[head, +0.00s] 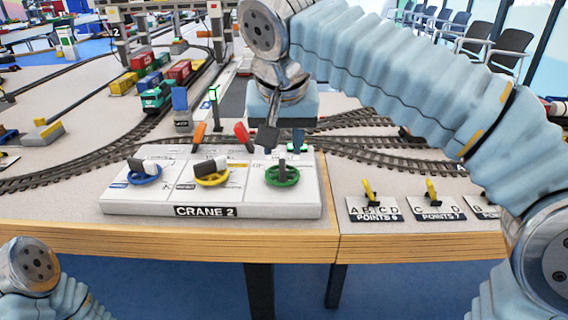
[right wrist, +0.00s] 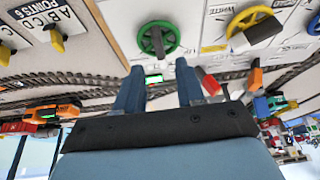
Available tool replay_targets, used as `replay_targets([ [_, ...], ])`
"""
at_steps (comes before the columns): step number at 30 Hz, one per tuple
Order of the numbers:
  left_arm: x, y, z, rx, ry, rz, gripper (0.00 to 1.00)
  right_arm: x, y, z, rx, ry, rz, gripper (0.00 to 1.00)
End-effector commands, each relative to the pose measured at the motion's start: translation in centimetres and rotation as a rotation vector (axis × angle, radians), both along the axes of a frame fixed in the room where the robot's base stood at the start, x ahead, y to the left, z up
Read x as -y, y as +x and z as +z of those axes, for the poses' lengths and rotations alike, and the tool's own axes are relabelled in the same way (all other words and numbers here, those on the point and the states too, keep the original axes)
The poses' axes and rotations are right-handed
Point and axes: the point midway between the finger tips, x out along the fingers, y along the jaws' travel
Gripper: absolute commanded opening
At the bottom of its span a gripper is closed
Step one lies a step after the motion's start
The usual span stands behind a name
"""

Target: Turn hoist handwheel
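The CRANE 2 control panel (head: 262,207) carries three handwheels: a blue one (head: 145,172), a yellow one (head: 212,172) and a green one (head: 282,174). Their small labels are too fine to read, so I cannot tell which is the hoist wheel. Each wheel has a dark or pale grip bar across it. My right gripper (head: 283,138) hangs just behind and above the green wheel, apart from it. In the right wrist view its fingers (right wrist: 160,66) are parted with nothing between them, and the green wheel (right wrist: 158,38) lies beyond their tips. My left gripper is out of view.
A red lever (head: 243,136) and an orange lever (head: 199,135) stand at the panel's back edge. Yellow point levers (head: 370,192) sit to the right. Rail tracks, wagons (head: 179,71) and a green signal light (head: 213,93) lie behind. The wooden table edge (head: 180,233) runs in front.

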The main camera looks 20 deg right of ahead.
Motion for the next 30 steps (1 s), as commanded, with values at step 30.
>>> replay_targets([
  [30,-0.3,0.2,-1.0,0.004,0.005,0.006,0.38,0.5,1.9,-4.8,0.001,-0.001,0.001,0.00],
])
